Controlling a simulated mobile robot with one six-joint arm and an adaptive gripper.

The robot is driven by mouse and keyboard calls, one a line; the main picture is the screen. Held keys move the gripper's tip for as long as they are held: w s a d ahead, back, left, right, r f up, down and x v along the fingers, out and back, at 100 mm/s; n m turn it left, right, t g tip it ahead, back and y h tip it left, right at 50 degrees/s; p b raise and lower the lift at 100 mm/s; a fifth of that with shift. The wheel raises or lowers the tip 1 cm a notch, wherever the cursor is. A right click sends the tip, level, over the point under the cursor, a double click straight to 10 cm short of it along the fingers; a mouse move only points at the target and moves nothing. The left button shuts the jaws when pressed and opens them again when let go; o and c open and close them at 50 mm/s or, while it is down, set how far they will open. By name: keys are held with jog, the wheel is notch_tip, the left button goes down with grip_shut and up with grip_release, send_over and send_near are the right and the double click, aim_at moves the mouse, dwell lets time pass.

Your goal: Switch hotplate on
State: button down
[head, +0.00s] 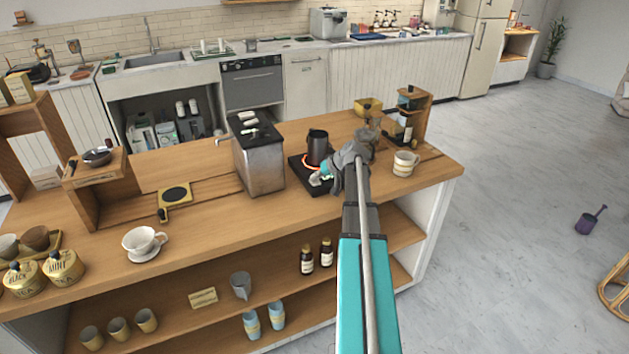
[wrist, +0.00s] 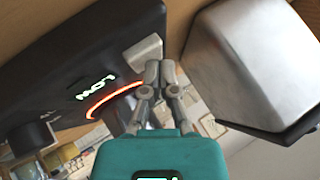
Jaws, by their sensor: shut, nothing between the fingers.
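The black hotplate (head: 301,178) sits on the wooden counter with a dark pitcher (head: 317,148) on it. Its ring glows orange-red beside the pitcher. In the wrist view the hotplate (wrist: 60,60) shows a lit display reading "LOW" and part of the glowing ring. A light grey block, perhaps its switch or knob (wrist: 145,50), is at the hotplate's edge. My gripper (wrist: 160,70) is shut and empty, with its fingertips close beside that block; I cannot tell whether they touch. In the head view my gripper (head: 316,180) is at the hotplate's front edge, and my arm partly covers the hotplate.
A metal box (head: 258,165) with a dark top stands just left of the hotplate and is close to my gripper in the wrist view (wrist: 250,60). A striped mug (head: 404,164) and a wooden stand (head: 411,115) are to the right. The counter's front edge is near.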

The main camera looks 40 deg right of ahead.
jog(key=shift+r, duration=0.15)
jog(key=shift+r+p, duration=0.8)
jog(key=shift+p, duration=0.15)
jog(key=shift+r, duration=0.1)
notch_tip(320, 180, up, 6)
jog(key=p, duration=0.6)
